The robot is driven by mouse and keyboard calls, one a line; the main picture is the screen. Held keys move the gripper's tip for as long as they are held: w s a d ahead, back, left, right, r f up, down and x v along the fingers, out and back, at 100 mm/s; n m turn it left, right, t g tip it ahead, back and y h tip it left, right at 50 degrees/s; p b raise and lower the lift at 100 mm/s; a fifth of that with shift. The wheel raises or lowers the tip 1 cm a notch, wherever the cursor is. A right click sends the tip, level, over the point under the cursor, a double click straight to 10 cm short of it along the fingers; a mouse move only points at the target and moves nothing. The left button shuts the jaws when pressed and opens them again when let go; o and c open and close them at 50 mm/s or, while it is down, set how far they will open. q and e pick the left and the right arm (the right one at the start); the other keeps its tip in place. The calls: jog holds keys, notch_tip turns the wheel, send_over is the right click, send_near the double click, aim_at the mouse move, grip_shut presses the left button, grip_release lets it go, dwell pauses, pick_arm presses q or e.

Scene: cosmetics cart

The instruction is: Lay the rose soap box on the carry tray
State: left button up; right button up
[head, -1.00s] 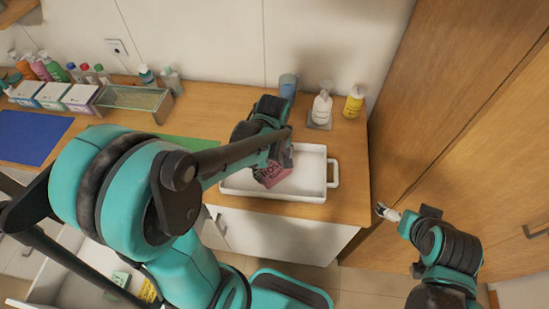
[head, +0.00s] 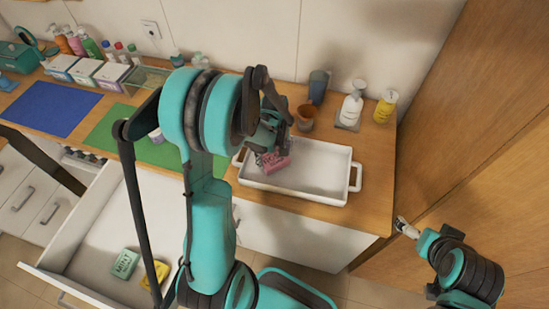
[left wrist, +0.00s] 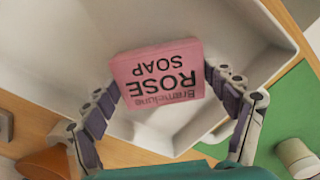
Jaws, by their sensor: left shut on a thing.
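The pink rose soap box (head: 276,162) is held in my left gripper (head: 272,152), over the left part of the white carry tray (head: 310,197). In the left wrist view the box (left wrist: 158,75) shows its face with "ROSE SOAP" upside down, between the two fingers (left wrist: 165,105). The tray's white inside (left wrist: 235,35) lies behind it. I cannot tell whether the box touches the tray floor. My right gripper (head: 406,228) is at the right, away from the tray, by the wooden cabinet; its jaws are too small to read.
Behind the tray stand a brown cup (head: 305,118), a blue-grey cup (head: 318,86), a white pump bottle (head: 351,104) and a yellow bottle (head: 385,106). A green mat (head: 105,125) lies left. An open drawer (head: 95,225) below holds a green mint soap box (head: 125,263) and a yellow one (head: 153,276).

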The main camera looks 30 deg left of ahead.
pick_arm(q)
jog(key=shift+f, duration=0.2)
jog(key=o, duration=1.1)
jog(key=shift+c, duration=0.2)
jog(key=shift+r, duration=0.1)
